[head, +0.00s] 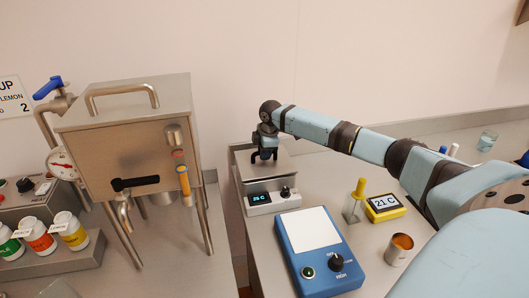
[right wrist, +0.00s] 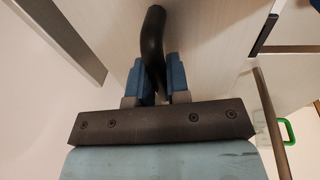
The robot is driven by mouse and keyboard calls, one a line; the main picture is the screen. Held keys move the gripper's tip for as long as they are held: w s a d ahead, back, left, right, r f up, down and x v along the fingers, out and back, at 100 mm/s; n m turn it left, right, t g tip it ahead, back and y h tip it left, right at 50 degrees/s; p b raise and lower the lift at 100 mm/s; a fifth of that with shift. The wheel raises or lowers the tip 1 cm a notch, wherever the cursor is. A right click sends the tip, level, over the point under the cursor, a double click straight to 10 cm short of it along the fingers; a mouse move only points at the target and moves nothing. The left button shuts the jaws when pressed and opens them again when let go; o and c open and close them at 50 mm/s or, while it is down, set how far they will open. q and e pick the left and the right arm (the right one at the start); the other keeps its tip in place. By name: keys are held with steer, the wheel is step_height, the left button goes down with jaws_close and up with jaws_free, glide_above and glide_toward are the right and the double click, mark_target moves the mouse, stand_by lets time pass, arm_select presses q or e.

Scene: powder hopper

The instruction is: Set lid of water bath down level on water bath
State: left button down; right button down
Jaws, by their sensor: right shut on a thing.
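The water bath (head: 272,200) is a steel box with a small display and a dark knob on its front, standing on the bench in the middle of the head view. Its lid (head: 284,174) is a flat grey plate at the top of the bath. From the head view I cannot tell whether it rests fully on the rim or hangs just above it. My right gripper (head: 264,156) is over the lid, pointing down. In the right wrist view its fingers (right wrist: 162,80) are shut on the lid's black curved handle (right wrist: 153,40). My left gripper is not in view.
A steel hopper (head: 130,150) on legs stands left of the bath. The wall is close behind.

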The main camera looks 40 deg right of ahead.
mark_target(270, 163)
steer(key=shift+f, duration=0.1)
stand_by(0.3)
steer(key=shift+f, duration=0.3)
steer(key=c, duration=1)
jaws_free()
steer(key=r, duration=0.4)
steer(key=s+r+b, duration=0.1)
steer(key=r, duration=0.4)
steer(key=s+r, duration=0.1)
steer(key=r, duration=0.3)
steer(key=shift+s+d+r, duration=0.1)
steer(key=shift+s+r, duration=0.1)
steer(key=shift+r, duration=0.15)
